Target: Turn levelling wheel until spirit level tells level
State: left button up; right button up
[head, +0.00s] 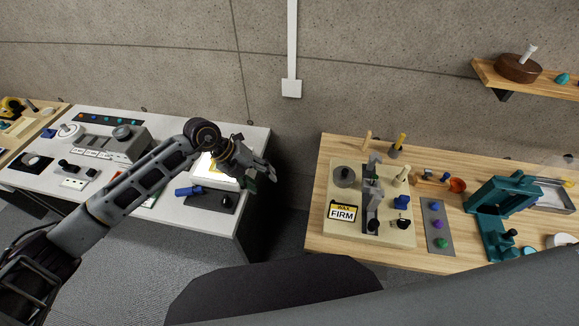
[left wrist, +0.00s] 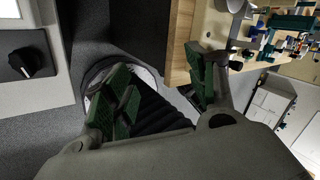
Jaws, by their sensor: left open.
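My left gripper (head: 262,172) hangs over the right end of the white-topped table (head: 185,131). In the left wrist view its green-padded fingers (left wrist: 163,88) are spread apart with nothing between them, above the floor gap between the tables. I cannot pick out the levelling wheel or the spirit level for certain. A round grey disc (head: 345,174) stands on the beige board (head: 340,238) on the wooden table. My right gripper is not in view.
The wooden table (head: 316,226) on the right carries the board with a WAX FIRM sign (head: 342,212), upright pegs, a strip of coloured knobs (head: 437,224) and a teal frame (head: 489,194). A grey machine (head: 107,143) stands on the white table. Floor shows between the tables.

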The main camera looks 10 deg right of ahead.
pick_arm(q)
jog(key=s+d+r+h, duration=0.2)
jog(key=d+r+h, duration=0.3)
jog(key=d, duration=0.3)
jog(key=shift+d+r+n+h, duration=0.3)
jog(key=shift+d+r+h, duration=0.1)
jog(key=shift+r, duration=0.1)
dwell(0.4)
